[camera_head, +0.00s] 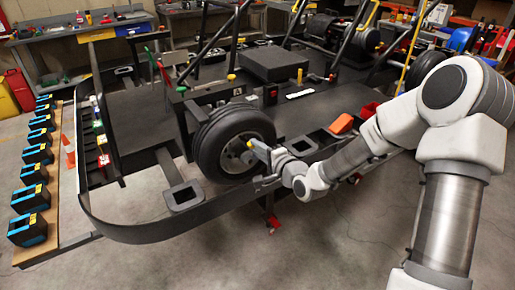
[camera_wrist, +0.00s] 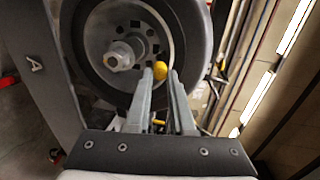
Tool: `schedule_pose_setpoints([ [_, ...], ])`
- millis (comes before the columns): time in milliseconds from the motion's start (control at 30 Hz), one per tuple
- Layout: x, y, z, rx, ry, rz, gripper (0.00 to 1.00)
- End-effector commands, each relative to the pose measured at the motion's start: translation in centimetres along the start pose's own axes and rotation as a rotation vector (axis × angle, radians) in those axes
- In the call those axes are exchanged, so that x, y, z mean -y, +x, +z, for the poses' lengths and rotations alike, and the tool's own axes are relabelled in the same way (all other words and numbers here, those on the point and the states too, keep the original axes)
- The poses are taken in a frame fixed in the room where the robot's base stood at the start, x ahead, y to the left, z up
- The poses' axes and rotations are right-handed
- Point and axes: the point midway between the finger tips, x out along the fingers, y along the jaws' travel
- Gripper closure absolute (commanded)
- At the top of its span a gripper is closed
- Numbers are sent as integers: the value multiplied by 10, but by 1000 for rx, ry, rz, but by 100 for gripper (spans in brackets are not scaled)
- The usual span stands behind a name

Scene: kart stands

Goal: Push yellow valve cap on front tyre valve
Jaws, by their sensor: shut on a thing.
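The yellow valve cap (camera_wrist: 160,71) sits at the tips of my gripper (camera_wrist: 166,84), which is shut on it. The front tyre (camera_head: 212,150) is a black tyre on a grey rim, on the near side of the kart. My gripper (camera_head: 261,149) is at the right part of this wheel's face, with the yellow cap (camera_head: 250,144) toward the hub. In the wrist view the rim and hub (camera_wrist: 121,55) show behind and left of the cap. I cannot pick out the tyre valve. I cannot tell whether the cap touches anything.
A dark bumper bar (camera_head: 150,232) curves around the kart's near side, below the gripper. An orange block (camera_head: 342,123) and a red bin (camera_head: 369,110) lie on the kart right of the wheel. Blue-black boxes (camera_head: 28,229) line a wooden board at left.

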Motion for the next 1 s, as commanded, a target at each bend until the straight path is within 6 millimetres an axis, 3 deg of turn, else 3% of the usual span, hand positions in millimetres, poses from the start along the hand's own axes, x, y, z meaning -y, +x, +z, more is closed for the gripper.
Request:
schedule_pose_setpoints([
  [1000, 0, 16, 0, 0, -4, 1, 100],
])
